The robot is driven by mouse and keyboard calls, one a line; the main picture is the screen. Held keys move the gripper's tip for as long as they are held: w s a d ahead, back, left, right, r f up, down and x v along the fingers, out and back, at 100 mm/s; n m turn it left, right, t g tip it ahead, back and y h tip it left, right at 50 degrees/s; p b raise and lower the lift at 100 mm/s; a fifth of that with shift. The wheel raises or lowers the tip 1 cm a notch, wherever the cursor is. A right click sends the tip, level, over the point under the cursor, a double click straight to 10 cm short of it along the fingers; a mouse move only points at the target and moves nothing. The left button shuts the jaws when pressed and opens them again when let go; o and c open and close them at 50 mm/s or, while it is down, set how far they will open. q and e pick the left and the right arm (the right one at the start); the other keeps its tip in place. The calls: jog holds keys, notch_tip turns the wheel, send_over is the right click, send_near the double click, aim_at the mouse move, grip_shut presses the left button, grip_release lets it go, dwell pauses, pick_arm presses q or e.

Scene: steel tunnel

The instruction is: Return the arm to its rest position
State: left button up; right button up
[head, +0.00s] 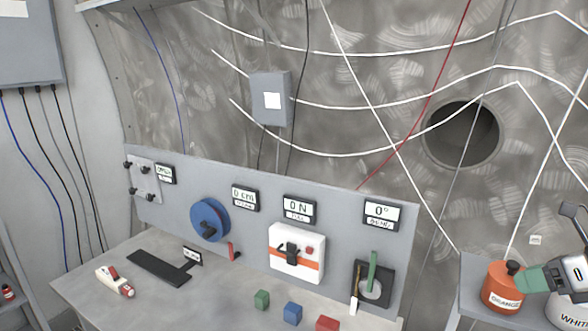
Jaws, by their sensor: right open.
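My right gripper (550,268) is at the right edge of the head view, partly cut off by the frame. It is open, and its greenish finger overlaps the right side of an orange canister (498,290) with a black knob on top. I cannot tell whether they touch. A white canister (566,316) stands behind and below the gripper, mostly hidden. My left gripper is out of view.
A grey panel (150,215) carries a blue wheel (209,218), a white switch box (296,252), a green lever (373,270) and small displays. Green (262,299), blue (292,313) and red (327,324) blocks lie on the bench (90,285), with a white-and-red tool (115,281).

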jog(key=s+a+f+m+t+h, duration=0.2)
jog(key=s+f+m+t+h, duration=0.2)
jog(key=f+m, duration=0.7)
jog(key=s+a+f+m+t+h, duration=0.1)
jog(key=s+f+m+t+h, duration=0.25)
jog(key=f+m, duration=0.8)
jog(key=s+a+f+m+g, duration=0.2)
jog(key=s+a+m+g, duration=0.3)
jog(key=s+a+m, duration=0.35)
jog(key=s+a+f+m+g, duration=0.2)
jog(key=s+a+m+g, duration=0.4)
jog(key=s+a+m, duration=0.3)
notch_tip(320, 180, down, 33)
jog(key=s+a+n+g+b, duration=0.1)
jog(key=a+b, duration=0.1)
jog(key=b, duration=0.6)
jog(key=s+d+f+b, duration=0.1)
jog(key=s+f+b, duration=0.2)
jog(key=s+f, duration=0.5)
jog(key=s+d+f+g+b, duration=0.1)
jog(key=s+d+f+b, duration=0.1)
jog(key=s+f, duration=0.6)
notch_tip(320, 180, down, 8)
jog(key=shift+s+d+r+n+b, duration=0.15)
jog(key=shift+s+d+n+b, duration=0.2)
jog(key=shift+b, duration=0.35)
jog(key=shift+g, duration=0.25)
